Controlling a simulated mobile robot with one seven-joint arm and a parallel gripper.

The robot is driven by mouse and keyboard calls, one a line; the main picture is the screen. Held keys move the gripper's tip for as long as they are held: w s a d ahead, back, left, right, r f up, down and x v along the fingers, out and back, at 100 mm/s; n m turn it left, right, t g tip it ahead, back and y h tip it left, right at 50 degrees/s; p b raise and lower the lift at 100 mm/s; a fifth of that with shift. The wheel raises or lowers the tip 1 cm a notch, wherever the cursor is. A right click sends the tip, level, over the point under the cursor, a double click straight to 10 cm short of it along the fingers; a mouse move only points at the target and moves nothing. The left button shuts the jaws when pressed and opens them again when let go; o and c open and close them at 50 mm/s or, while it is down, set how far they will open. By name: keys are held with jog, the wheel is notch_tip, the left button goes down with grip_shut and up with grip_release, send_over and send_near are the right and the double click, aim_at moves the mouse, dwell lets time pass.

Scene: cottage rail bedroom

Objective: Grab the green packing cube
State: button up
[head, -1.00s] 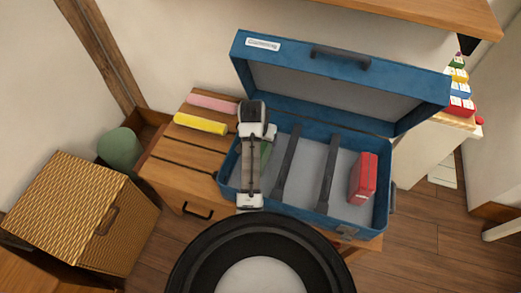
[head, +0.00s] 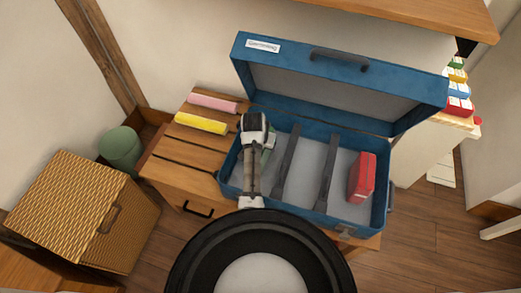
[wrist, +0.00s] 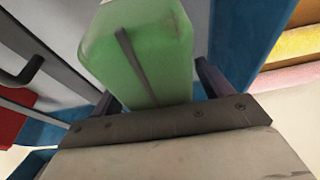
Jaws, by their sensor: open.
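The green packing cube (head: 267,153) is at the left end of the open blue suitcase (head: 230,184). My arm and gripper hide most of it in the head view. In the wrist view the green packing cube (wrist: 140,50) fills the space ahead of my gripper, with a dark strip on its face. My gripper (wrist: 157,88) is open, with one dark finger on each side of the cube. I cannot tell whether the fingers touch it.
A red box (head: 362,178) lies at the suitcase's right end, past two dark straps (head: 326,172). The raised lid (head: 340,85) stands behind. Yellow (head: 201,124) and pink (head: 214,103) rolls lie on the wooden bench (head: 180,153). A wicker box (head: 75,205) stands left.

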jog(key=shift+f, duration=0.2)
dwell(0.3)
jog(key=c, duration=1.3)
jog(key=shift+r, duration=0.1)
